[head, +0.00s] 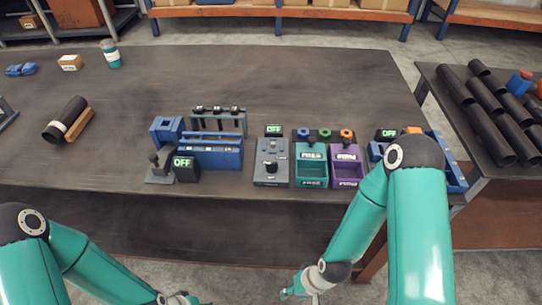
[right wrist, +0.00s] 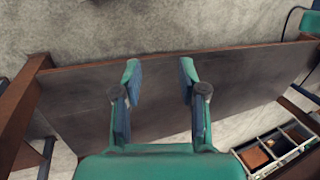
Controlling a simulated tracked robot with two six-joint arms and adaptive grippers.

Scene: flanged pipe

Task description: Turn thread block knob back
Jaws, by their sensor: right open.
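In the head view, small blue, green and orange knobs stand in a row behind a teal tray (head: 311,172) and a purple tray (head: 346,172). I cannot tell which one is the thread block knob. My right gripper (head: 290,293) is low in front of the table, apart from the knobs. The right wrist view shows its two fingers (right wrist: 158,88) spread with nothing between them. My left gripper (head: 180,300) is mostly cut off at the bottom edge.
A grey box (head: 271,165) and a blue rack (head: 210,155) stand left of the trays, with displays reading OFF. A dark pipe (head: 66,118) lies at the left. Dark pipes (head: 488,108) lie on the right table. The dark table (head: 270,80) is clear behind the fixtures.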

